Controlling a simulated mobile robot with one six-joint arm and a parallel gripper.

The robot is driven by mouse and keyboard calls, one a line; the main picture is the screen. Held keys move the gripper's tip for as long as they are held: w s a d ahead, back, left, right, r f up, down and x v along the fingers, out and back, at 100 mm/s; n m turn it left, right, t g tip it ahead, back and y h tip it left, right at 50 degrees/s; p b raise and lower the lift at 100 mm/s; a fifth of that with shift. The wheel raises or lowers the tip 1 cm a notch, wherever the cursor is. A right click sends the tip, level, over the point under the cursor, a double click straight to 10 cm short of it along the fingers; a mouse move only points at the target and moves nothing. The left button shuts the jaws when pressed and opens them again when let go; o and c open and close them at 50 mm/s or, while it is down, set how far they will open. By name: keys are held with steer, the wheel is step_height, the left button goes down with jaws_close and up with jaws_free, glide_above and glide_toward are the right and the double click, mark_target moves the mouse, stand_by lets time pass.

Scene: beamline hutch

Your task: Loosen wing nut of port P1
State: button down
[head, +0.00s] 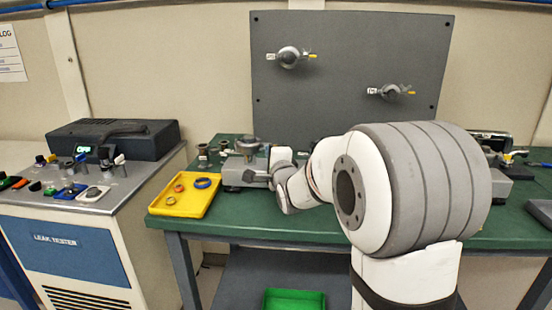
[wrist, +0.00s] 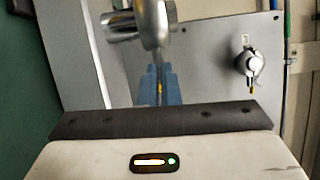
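My gripper (wrist: 160,85) has its blue fingers close together around a thin part with a yellow piece, which looks like a wing nut (wrist: 160,90). It sits on a silver ringed fitting (wrist: 153,25) just ahead of the fingers. In the head view, my arm reaches left across the bench to a grey stand with a round clamped fitting (head: 248,146), and the fingers are too small to make out there. A clamped port with a yellow-tipped part (head: 288,57) is on the upper left of the grey panel; it also shows in the wrist view (wrist: 248,65). I cannot read which port is P1.
A second panel port (head: 390,91) is lower right. A yellow tray (head: 190,208) with several rings lies on the green bench (head: 300,227). The leak tester (head: 65,250) stands at left. A green bin (head: 295,299) is below. My arm hides part of the bench.

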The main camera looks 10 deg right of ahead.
steer(key=n+g+h+p, duration=0.1)
steer(key=n+g+p, duration=0.1)
steer(key=n+p, duration=0.2)
steer(key=a+r+n+g+h+p, duration=0.1)
steer(key=n+h+p, duration=0.1)
steer(key=n+p, duration=0.3)
steer(key=n+g+h+p, duration=0.1)
steer(key=n+p, duration=0.3)
steer(key=p, duration=0.6)
steer(key=shift+a+r+n+g+h+p, duration=0.15)
steer(key=shift+n+g+h+p, duration=0.2)
steer(key=shift+g, duration=0.45)
steer(key=shift+f, duration=0.25)
steer(key=c, duration=1.8)
jaws_free()
steer(key=shift+w, duration=0.15)
steer(key=shift+o, duration=0.8)
steer(key=shift+r, duration=0.2)
